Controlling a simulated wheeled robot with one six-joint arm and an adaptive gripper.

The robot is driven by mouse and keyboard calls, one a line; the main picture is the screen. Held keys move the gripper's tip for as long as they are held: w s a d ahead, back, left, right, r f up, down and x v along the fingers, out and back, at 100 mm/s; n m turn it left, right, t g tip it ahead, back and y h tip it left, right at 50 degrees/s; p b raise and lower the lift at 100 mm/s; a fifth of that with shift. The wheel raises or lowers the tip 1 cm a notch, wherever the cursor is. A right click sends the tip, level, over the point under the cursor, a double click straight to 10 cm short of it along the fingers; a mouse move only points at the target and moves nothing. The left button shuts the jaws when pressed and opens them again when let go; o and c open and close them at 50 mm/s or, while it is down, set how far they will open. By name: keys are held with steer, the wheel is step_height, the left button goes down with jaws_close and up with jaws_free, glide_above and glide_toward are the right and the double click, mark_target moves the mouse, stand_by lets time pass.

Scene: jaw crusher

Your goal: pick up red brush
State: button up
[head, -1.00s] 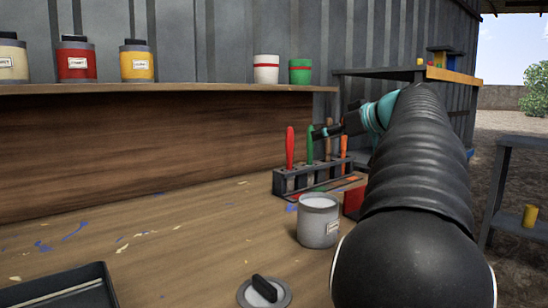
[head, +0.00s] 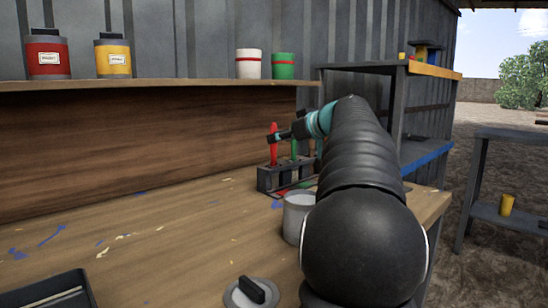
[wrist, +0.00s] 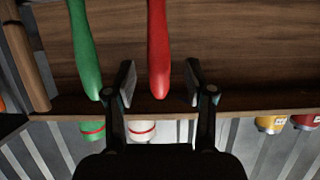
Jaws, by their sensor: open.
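The red brush (head: 273,148) stands upright in a dark rack (head: 268,180) on the wooden bench. In the wrist view, the red brush handle (wrist: 158,50) lies between the two fingers of my gripper (wrist: 160,84), with a gap on each side. My gripper (head: 275,137) is open and empty at the upper part of the handle in the head view. The green brush (wrist: 84,50) is just outside the left finger in the wrist view. The brush's lower part is hidden in the rack.
A grey can (head: 294,218) stands in front of the rack, partly behind my arm. A lid with a black handle (head: 251,292) and a black tray (head: 50,292) lie nearer. A shelf (head: 150,85) above holds jars and cups. The bench's left middle is clear.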

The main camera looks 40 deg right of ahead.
mark_target(274, 165)
steer(key=x, duration=0.4)
steer(key=shift+d, duration=0.1)
jaws_close()
steer(key=shift+r, duration=0.1)
